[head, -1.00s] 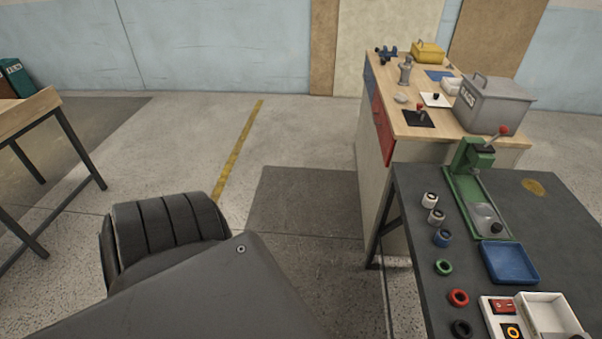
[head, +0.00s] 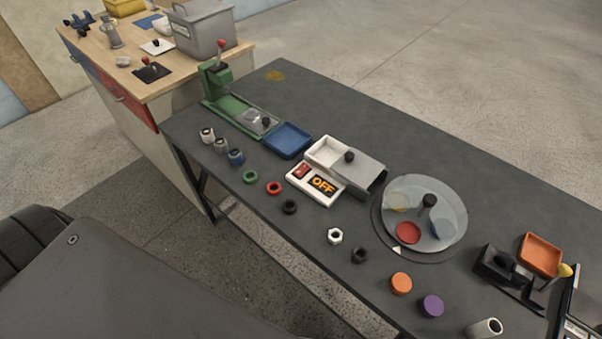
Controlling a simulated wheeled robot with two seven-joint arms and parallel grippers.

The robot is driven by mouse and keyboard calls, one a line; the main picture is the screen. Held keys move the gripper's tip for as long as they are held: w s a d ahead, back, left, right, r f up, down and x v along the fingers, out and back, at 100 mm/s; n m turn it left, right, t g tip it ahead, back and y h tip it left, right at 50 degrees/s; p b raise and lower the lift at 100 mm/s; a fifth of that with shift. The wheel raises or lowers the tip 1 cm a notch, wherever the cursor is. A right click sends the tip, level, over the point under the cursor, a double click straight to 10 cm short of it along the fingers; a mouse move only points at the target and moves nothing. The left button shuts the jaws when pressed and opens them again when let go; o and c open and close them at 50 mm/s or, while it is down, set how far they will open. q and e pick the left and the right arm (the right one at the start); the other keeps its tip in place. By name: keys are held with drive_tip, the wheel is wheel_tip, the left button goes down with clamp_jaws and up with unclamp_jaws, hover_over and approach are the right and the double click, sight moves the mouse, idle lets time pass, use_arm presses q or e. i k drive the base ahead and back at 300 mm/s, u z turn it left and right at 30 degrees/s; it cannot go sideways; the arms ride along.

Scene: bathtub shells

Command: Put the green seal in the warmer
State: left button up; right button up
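The green seal (head: 250,177) is a small ring lying flat on the dark bench, at the left end of a row with a red ring (head: 274,188) and a black ring (head: 290,207). The warmer appears to be the white box (head: 325,152) behind the rings. Its left part is open and empty, and a grey lid (head: 362,172) with a black knob covers the right part. Its front panel has a red switch (head: 301,171) and a display reading OFF (head: 323,185). Neither of my grippers is in view.
A blue tray (head: 288,140), a green lever press (head: 230,105) and several small cylinders (head: 221,146) stand left of the warmer. A round turntable (head: 425,217) is to its right. Nuts (head: 335,236) and coloured discs (head: 401,283) lie along the front edge.

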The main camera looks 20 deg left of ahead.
sight(322, 157)
drive_tip(key=z, duration=3.15)
drive_tip(key=k, duration=2.75)
drive_tip(key=u, duration=0.8)
